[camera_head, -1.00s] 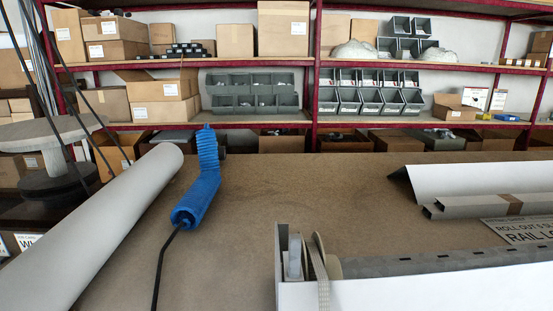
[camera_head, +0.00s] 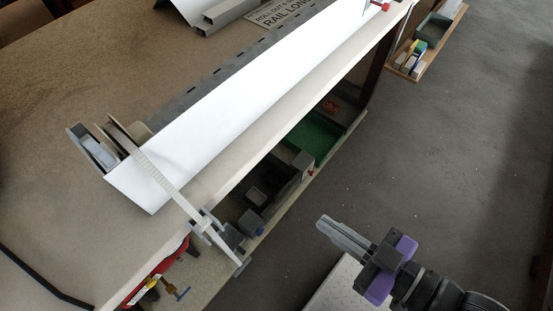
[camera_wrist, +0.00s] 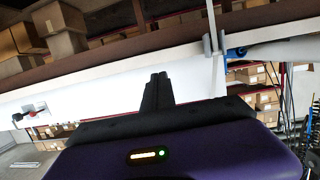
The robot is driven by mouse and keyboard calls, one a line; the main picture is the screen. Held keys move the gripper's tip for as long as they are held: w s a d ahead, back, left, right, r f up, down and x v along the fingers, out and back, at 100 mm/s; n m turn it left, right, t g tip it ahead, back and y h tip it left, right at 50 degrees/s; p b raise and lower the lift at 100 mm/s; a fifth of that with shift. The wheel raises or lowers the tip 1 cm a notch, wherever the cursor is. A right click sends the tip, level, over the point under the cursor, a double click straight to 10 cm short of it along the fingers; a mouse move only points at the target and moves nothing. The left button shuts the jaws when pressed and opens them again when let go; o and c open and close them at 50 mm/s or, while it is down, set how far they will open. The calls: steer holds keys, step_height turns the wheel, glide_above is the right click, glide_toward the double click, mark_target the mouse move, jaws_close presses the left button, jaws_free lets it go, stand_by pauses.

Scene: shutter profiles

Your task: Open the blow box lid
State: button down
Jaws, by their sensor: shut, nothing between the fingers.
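The long white shutter box (camera_head: 235,100) lies along the front edge of the workbench, its white face toward the aisle. A grey end piece (camera_head: 92,148) and a round reel-like part stand at its left end, where a pale strap (camera_head: 165,180) hangs over the bench edge. The box seems shut; I cannot make out a separate lid. My gripper (camera_head: 325,226) is shut and empty, in front of the bench and clear of the box. In the wrist view, my fingers (camera_wrist: 159,80) point toward a white face (camera_wrist: 105,85), probably the box.
A shelf under the bench (camera_head: 285,195) holds dark boxes and a green tray. A red item (camera_head: 150,290) is below the bench's left corner. Grey profiles (camera_head: 228,12) lie behind the box. The floor (camera_head: 440,150) to the right is open.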

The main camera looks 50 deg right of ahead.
steer(key=w+d+f+m+g+h+b, duration=0.2)
steer(key=w+d+f+m+b, duration=0.6)
steer(key=f, duration=0.6)
steer(key=w+d+f+m+g+h+b, duration=0.15)
steer(key=w+d+f+m+b, duration=0.35)
steer(key=d+f, duration=0.6)
steer(key=w+d+f+m+g+h+b, duration=0.15)
steer(key=w+d+f+m+b, duration=0.4)
steer(key=f, duration=1.05)
steer(key=m+g+y+b, duration=0.25)
steer(key=m+y, duration=0.25)
steer(key=m, duration=1.2)
glide_toward(285, 194)
steer(key=s+p, duration=0.1)
steer(key=s, duration=0.2)
steer(key=b+x, duration=0.2)
steer(key=w+b+x, duration=0.1)
steer(key=b+x, duration=0.1)
steer(key=x, duration=0.1)
steer(key=r+b+x, duration=0.1)
steer(key=b+x, duration=0.1)
steer(key=x, duration=0.1)
steer(key=shift+w+d+f, duration=0.1)
steer(key=shift+w+d, duration=0.05)
steer(key=shift+w, duration=0.2)
steer(key=shift+w+r, duration=0.45)
steer(key=shift+r, duration=0.35)
